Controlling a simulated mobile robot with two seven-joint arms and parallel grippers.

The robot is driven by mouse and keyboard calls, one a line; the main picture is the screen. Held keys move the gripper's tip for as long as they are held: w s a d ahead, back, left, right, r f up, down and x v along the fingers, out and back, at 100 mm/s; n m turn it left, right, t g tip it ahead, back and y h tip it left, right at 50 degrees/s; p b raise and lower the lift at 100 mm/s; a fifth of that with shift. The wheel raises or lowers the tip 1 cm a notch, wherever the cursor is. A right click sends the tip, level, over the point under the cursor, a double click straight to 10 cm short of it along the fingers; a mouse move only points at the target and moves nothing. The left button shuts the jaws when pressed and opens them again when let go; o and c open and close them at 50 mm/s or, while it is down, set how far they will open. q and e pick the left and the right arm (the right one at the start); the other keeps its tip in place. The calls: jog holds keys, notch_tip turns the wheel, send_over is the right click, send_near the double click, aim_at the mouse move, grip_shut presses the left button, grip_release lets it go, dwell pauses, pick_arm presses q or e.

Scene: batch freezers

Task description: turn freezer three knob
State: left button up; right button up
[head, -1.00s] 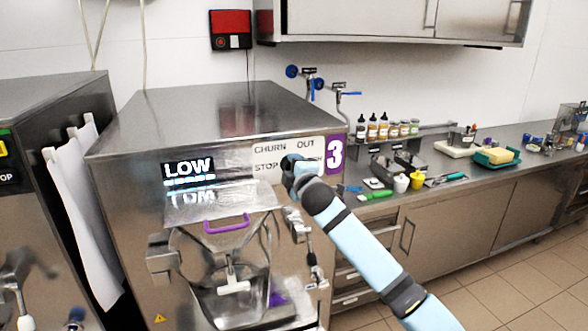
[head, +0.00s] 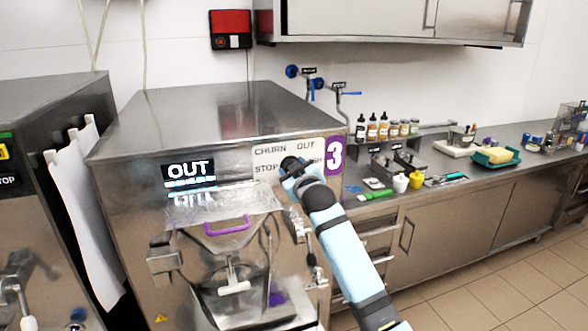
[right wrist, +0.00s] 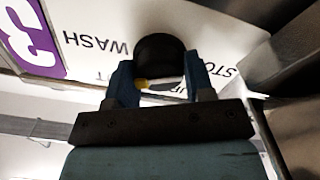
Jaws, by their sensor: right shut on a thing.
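Freezer three (head: 215,115) is a steel machine with a purple "3" label (head: 334,154) at its front right. Its display (head: 189,172) reads OUT. A white knob panel (head: 268,151) shows CHURN, OUT and STOP; WASH shows in the right wrist view. In the right wrist view my right gripper (right wrist: 160,82) is shut on the round black knob (right wrist: 159,57), one finger on each side. A small yellow mark shows by the knob. My left gripper is not in view.
A hopper with a purple handle (head: 227,225) and a steel outlet are on the freezer front below the panel. A counter (head: 460,200) with bottles, cups and a green tray (head: 493,158) runs to the right. Another freezer (head: 40,110) stands at the left.

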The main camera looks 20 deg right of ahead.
jog(key=m, duration=0.3)
jog(key=m+p, duration=0.1)
jog(key=m, duration=0.1)
jog(key=shift+r, duration=0.3)
dwell(0.4)
jog(key=o, duration=0.7)
jog(key=shift+o, duration=1.1)
jog(key=shift+w+f, duration=0.1)
jog(key=shift+f, duration=0.1)
jog(key=s+b, duration=0.2)
jog(key=s, duration=1.1)
jog(key=shift+s+d+b, duration=0.25)
jog(key=shift+s+b, duration=0.15)
